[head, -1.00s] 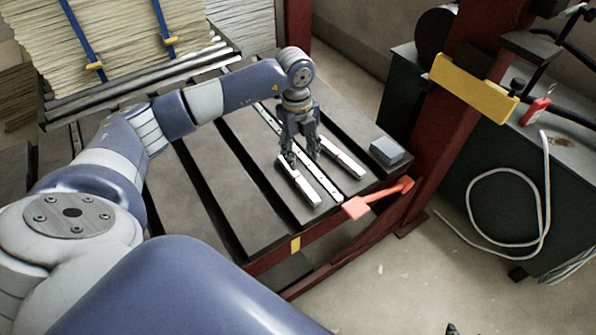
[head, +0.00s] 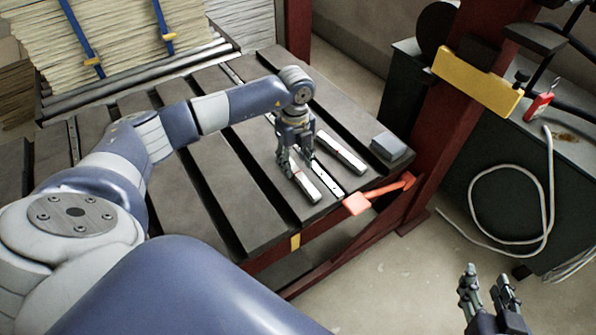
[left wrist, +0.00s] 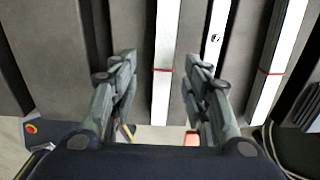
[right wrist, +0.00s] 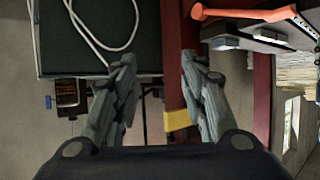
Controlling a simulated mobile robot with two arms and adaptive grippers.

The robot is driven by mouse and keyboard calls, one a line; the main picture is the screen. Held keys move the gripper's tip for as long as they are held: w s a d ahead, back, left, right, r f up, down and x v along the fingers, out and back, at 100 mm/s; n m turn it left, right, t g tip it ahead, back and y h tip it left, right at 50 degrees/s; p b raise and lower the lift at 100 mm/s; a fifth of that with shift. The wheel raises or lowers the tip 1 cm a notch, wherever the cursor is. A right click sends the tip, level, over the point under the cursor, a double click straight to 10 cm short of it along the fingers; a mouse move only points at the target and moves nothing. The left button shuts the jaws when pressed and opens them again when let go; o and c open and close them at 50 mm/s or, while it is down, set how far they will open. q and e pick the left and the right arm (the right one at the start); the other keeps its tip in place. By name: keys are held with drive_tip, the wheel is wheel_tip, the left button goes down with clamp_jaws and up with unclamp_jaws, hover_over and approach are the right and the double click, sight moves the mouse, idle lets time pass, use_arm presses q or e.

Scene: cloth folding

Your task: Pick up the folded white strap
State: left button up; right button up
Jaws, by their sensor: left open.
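Two folded white straps, each with a thin red band, lie on the dark slatted table. The nearer strap (head: 314,194) is partly hidden by my left gripper (head: 296,170). The other strap (head: 341,152) lies to its right, past a thin white rail (head: 327,178). In the left wrist view the nearer strap (left wrist: 163,75) runs between the spread fingers of my left gripper (left wrist: 159,62), with the other strap (left wrist: 268,75) at the right. My left gripper is open; contact with the strap cannot be told. My right gripper (head: 489,276) is open and empty, off the table at the lower right.
A grey block (head: 388,147) sits at the table's right corner. An orange-red lever (head: 375,195) sticks out at the front edge. A red post (head: 455,120) with a yellow plate (head: 477,81) stands at the right. A dark cabinet (head: 500,150) with a white cable is beyond it.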

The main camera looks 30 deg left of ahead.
sight(297, 171)
use_arm(q)
drive_tip(key=f+b, duration=0.1)
drive_tip(key=f, duration=0.2)
drive_tip(key=shift+w+f, duration=0.1)
drive_tip(key=shift+w, duration=0.1)
drive_tip(key=shift+f, duration=0.3)
use_arm(e)
wheel_tip(297, 171, up, 6)
drive_tip(key=w+a+t+y, duration=0.1)
drive_tip(key=w+t, duration=0.1)
drive_tip(key=t, duration=0.1)
drive_tip(key=shift+w+a+t, duration=0.3)
drive_tip(key=shift+w, duration=0.1)
use_arm(q)
clamp_jaws()
